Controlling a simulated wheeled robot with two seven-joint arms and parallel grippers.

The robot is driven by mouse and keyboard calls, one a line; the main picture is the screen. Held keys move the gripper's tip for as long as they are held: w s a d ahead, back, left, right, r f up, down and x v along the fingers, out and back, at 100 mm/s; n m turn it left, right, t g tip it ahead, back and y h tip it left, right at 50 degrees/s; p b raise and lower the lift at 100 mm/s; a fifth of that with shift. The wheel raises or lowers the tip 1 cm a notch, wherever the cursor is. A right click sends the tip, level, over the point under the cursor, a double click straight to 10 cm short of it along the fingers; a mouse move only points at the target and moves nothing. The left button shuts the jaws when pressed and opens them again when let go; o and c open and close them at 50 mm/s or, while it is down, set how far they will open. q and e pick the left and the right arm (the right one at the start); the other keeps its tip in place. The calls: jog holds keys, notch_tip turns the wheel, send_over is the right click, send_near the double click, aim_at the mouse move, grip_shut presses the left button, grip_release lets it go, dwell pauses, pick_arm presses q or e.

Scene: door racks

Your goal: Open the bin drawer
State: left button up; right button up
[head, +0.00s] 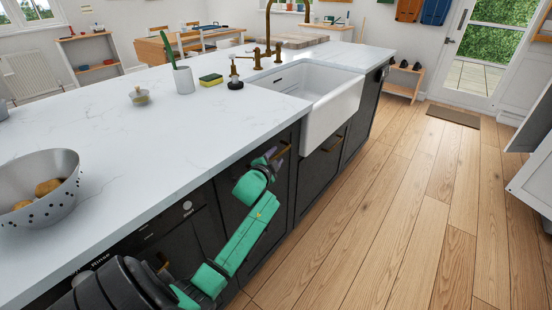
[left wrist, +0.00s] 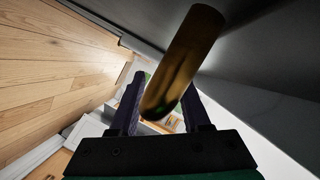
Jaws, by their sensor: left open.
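The dark drawer front (head: 284,185) under the white counter, just left of the sink, looks flush with the fronts beside it. I take it to be the bin drawer; no label on it shows. My left gripper (head: 274,156) is at its top edge, by the brass bar handle (head: 284,149). In the left wrist view the handle (left wrist: 186,62) looms large, its near end in front of the gap between the two dark fingers (left wrist: 161,105). The fingers are open. I cannot tell whether they touch the bar. My right gripper is not in view.
The white counter (head: 110,140) overhangs the dark fronts close above my left arm. A white sink (head: 335,105) juts out to the right of the drawer. The wooden floor (head: 390,220) in front of the island is clear. A colander (head: 45,190) stands on the counter.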

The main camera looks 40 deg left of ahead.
pick_arm(q)
jog(key=shift+w+a+f, duration=0.1)
jog(key=shift+w, duration=0.25)
jog(key=shift+s, duration=0.1)
grip_shut()
dwell(1.1)
